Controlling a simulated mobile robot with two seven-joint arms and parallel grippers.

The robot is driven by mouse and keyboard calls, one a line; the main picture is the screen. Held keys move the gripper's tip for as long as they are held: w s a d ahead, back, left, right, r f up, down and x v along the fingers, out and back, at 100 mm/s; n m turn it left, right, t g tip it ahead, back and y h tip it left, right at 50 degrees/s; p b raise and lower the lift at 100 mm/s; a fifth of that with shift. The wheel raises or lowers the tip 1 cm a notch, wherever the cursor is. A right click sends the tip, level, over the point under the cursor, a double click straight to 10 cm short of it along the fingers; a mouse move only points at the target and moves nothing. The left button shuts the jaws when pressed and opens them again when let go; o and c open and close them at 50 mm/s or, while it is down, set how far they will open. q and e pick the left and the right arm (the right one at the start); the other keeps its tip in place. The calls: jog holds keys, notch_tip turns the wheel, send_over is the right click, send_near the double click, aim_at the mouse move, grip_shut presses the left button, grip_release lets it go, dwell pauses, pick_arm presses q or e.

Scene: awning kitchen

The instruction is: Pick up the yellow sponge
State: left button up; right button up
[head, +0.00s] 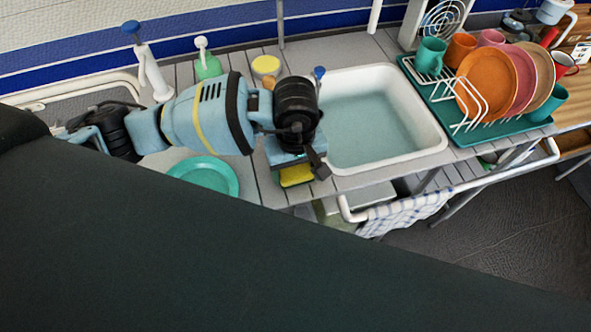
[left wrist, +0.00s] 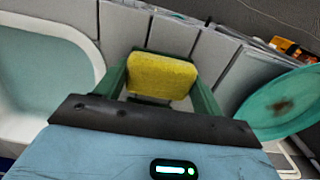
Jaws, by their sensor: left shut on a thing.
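The yellow sponge (left wrist: 161,76) is between the two green fingers of my left gripper (left wrist: 160,82) in the left wrist view. The fingers touch its two sides, and it is over the grey slatted counter. In the head view my left gripper (head: 297,168) is at the counter's front part, left of the sink, with the yellow sponge (head: 296,176) showing just below it. Part of the sponge is hidden there by the gripper. I cannot tell how far it is above the counter. My right gripper is not in view.
The white sink (head: 432,136) is just right of the gripper. A green plate (head: 205,174) lies to the left. A green soap bottle (head: 208,66) and a round yellow-topped item (head: 266,66) stand behind. A dish rack (head: 472,104) with plates and cups is at the right.

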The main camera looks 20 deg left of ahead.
aim_at(296, 169)
pick_arm(q)
jog(key=shift+r, duration=0.1)
jog(key=shift+r, duration=0.5)
notch_tip(296, 169, up, 2)
jog(key=shift+r, duration=0.25)
jog(key=s+r+b, duration=0.1)
jog(key=s, duration=1.5)
jog(key=shift+a+r, duration=0.15)
jog(key=shift+a, duration=0.2)
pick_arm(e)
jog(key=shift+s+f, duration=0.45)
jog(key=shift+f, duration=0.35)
